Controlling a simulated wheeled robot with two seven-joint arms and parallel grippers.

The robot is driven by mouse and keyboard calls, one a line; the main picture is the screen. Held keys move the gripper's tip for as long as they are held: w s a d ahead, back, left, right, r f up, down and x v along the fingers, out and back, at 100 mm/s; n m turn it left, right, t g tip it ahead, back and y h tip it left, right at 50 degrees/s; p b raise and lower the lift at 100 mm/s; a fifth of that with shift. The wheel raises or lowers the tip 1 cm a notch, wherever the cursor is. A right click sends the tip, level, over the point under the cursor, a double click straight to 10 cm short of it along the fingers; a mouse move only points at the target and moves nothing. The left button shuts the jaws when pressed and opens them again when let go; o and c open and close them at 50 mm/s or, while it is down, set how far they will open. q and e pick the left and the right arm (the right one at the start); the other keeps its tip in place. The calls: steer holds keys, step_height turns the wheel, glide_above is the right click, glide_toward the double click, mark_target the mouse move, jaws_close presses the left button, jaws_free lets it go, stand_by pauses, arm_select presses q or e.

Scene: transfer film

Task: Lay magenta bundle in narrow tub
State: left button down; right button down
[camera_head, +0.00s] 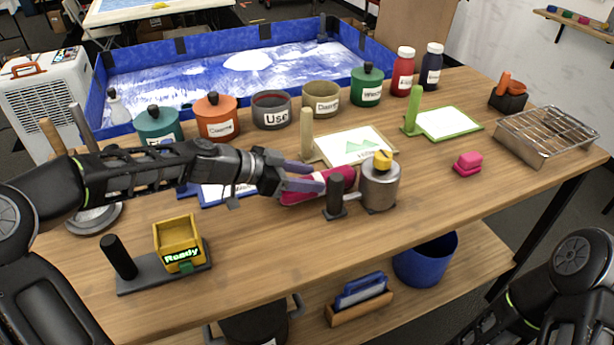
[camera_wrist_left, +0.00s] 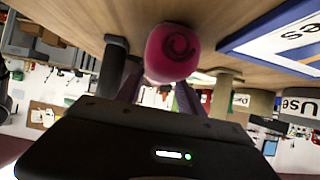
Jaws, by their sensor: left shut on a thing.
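The magenta bundle (camera_head: 342,177) is a rolled cylinder lying roughly level, held over the middle of the wooden table. My left gripper (camera_head: 313,178) is shut on it, with the fingers across its length. In the left wrist view the bundle's round end (camera_wrist_left: 172,52) with a dark spiral shows between the fingers (camera_wrist_left: 158,90). I cannot tell whether it touches the table. I cannot tell which container is the narrow tub; a grey open pot (camera_head: 271,110) marked "Use" and a tan open pot (camera_head: 322,98) stand behind. My right gripper is out of view.
A metal can (camera_head: 380,186) with a yellow top and black handle (camera_head: 336,194) stands close right of the bundle. A yellow "Ready" box (camera_head: 179,243) is at front left. A magenta block (camera_head: 467,162) and wire rack (camera_head: 546,135) are right. The front right table is clear.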

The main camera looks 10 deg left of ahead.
arm_select(q)
steer(key=shift+f, duration=0.1)
steer(key=c, duration=0.7)
jaws_free()
steer(key=shift+a+r, duration=0.2)
steer(key=p+v, duration=0.1)
steer(key=v, duration=1)
steer(key=shift+s+a+r, duration=0.15)
steer(key=shift+s+r, duration=0.05)
steer(key=shift+s, duration=0.05)
